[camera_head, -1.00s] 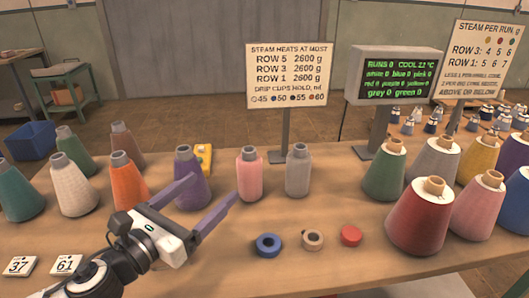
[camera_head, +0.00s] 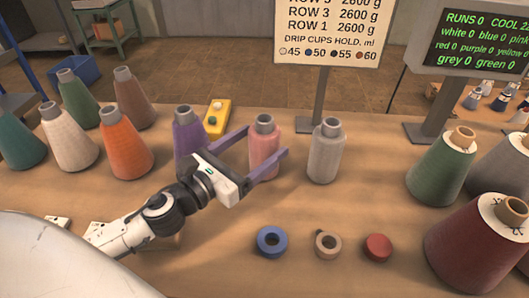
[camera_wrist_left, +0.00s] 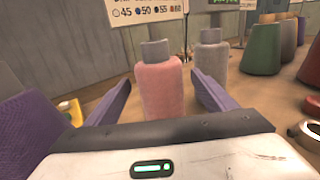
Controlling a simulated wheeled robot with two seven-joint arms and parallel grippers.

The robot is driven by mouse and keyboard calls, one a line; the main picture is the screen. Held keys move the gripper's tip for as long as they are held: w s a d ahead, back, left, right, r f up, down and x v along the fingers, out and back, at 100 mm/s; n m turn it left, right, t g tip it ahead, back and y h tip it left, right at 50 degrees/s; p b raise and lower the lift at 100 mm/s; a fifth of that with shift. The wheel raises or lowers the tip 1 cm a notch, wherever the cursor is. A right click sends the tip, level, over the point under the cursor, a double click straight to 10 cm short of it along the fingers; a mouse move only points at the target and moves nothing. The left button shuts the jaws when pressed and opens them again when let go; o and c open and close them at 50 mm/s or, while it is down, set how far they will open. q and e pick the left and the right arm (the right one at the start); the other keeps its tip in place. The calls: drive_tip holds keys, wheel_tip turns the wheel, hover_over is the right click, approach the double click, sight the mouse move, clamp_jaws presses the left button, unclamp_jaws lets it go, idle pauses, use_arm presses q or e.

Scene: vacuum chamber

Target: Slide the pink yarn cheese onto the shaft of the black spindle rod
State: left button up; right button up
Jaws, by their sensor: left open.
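The pink yarn cheese (camera_head: 264,143), with a grey top, stands upright on the wooden table. My left gripper (camera_head: 266,141) is open, with its two purple fingers on either side of the pink yarn. In the left wrist view the pink yarn cheese (camera_wrist_left: 160,88) stands between the spread fingers (camera_wrist_left: 161,78), with gaps showing at both sides. One finger hides part of its lower body in the head view. I cannot make out a black spindle rod in these frames. My right gripper is not in view.
A grey yarn bobbin (camera_head: 325,152) stands close right of the pink one, and a purple one (camera_head: 186,130) to its left. A yellow box (camera_head: 217,118) lies behind. Blue (camera_head: 271,242), tan (camera_head: 327,244) and red (camera_head: 377,247) pieces lie in front. A sign (camera_head: 333,30) stands behind.

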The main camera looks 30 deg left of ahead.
sight(276, 131)
use_arm(q)
drive_tip(key=shift+p+x, duration=0.5)
drive_tip(key=shift+x, duration=2.65)
drive_tip(key=c, duration=1.3)
